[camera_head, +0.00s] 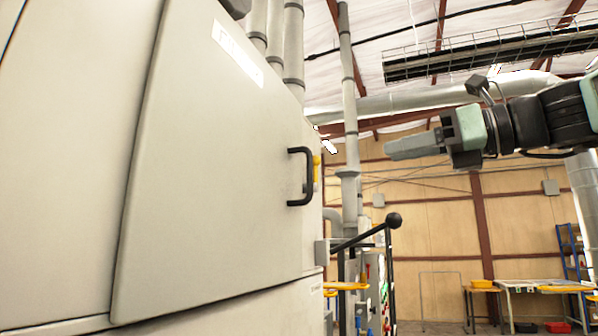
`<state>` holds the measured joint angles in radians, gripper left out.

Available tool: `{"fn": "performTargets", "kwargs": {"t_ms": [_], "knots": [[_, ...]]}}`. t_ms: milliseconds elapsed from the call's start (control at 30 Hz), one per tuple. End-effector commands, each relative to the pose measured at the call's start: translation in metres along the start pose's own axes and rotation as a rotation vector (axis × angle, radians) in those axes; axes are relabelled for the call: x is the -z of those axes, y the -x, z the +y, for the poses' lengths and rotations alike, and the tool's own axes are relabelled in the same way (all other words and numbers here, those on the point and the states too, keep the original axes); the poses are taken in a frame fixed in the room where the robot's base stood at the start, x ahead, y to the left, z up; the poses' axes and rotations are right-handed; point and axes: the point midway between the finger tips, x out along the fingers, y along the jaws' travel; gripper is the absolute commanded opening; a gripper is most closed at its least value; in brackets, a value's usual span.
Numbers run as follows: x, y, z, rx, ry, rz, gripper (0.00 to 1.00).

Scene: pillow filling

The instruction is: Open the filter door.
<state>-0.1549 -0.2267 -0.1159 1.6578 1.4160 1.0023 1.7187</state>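The filter door (205,165) is a large pale grey panel on a cabinet at the left, with a white label near its top. It looks shut, with a thin dark seam along its left and bottom edges. A black bar handle (308,178) stands upright near the door's right edge. My gripper (388,149) points left from the right side, to the right of the handle and a little higher in the picture, apart from it. I see it from the side, so whether its fingers are open or shut cannot be told. Nothing shows held in it.
A black lever with a ball knob (394,220) juts out right of the cabinet, below my gripper. Grey vertical pipes (348,185) rise behind. Work tables (540,288) stand far back at the right. The air between gripper and handle looks clear.

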Motion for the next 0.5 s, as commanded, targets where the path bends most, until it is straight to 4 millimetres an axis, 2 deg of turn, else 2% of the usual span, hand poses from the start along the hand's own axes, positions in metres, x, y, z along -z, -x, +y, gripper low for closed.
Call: {"fn": "performTargets", "kwargs": {"t_ms": [67,167,267,500], "knots": [[-0.013,0.004,-0.002,0.004,-0.030,-0.029,0.24],[-0.017,-0.001,-0.002,0.003,-0.042,-0.037,0.24],[-0.018,-0.015,-0.002,0.001,-0.043,-0.035,0.24],[-0.020,-0.065,-0.002,-0.001,-0.042,-0.032,0.24]]}}
